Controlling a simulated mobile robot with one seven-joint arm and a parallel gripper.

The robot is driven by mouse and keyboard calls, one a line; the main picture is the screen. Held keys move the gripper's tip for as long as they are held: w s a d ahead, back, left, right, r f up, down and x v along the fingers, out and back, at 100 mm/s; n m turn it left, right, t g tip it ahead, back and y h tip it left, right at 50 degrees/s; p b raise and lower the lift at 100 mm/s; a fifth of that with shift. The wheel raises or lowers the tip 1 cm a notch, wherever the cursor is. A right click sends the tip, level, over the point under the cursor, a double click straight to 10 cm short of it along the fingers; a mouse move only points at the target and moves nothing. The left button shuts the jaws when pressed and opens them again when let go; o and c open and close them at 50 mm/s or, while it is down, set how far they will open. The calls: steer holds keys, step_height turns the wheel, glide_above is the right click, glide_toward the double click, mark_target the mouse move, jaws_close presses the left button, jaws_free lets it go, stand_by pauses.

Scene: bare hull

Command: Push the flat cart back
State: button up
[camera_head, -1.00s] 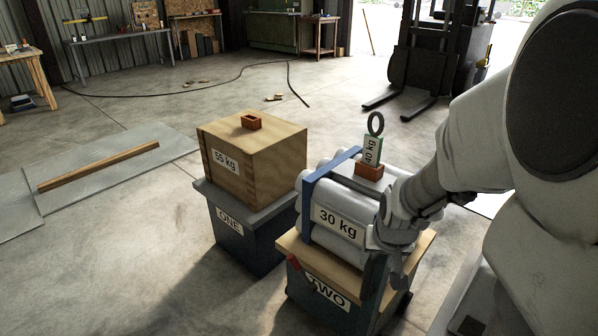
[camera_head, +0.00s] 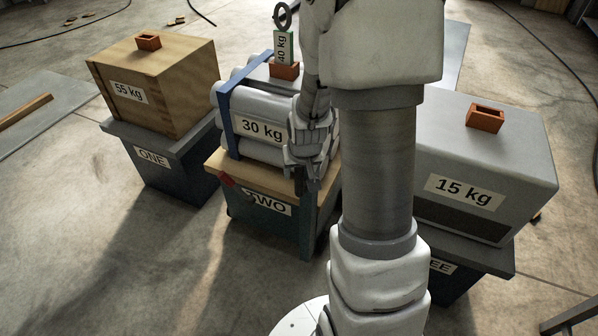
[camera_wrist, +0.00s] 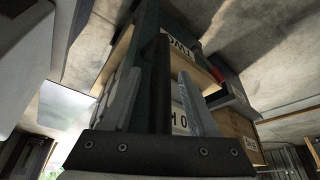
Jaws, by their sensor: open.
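I cannot make out a flat cart in either view. A 40 kg weight with a ring (camera_head: 283,45) stands in a small brown holder on the bundle. In the wrist view, my fingers stand apart (camera_wrist: 160,95), with the TWO label (camera_wrist: 178,46) and part of the 30 kg label beyond them.
A wooden 55 kg box (camera_head: 160,85) sits on stand ONE (camera_head: 165,175) at the left. A grey 15 kg box (camera_head: 480,165) sits on a stand at the right, partly behind my arm. Floor in front of the stands is clear.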

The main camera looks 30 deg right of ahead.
jaws_close()
stand_by(1.4)
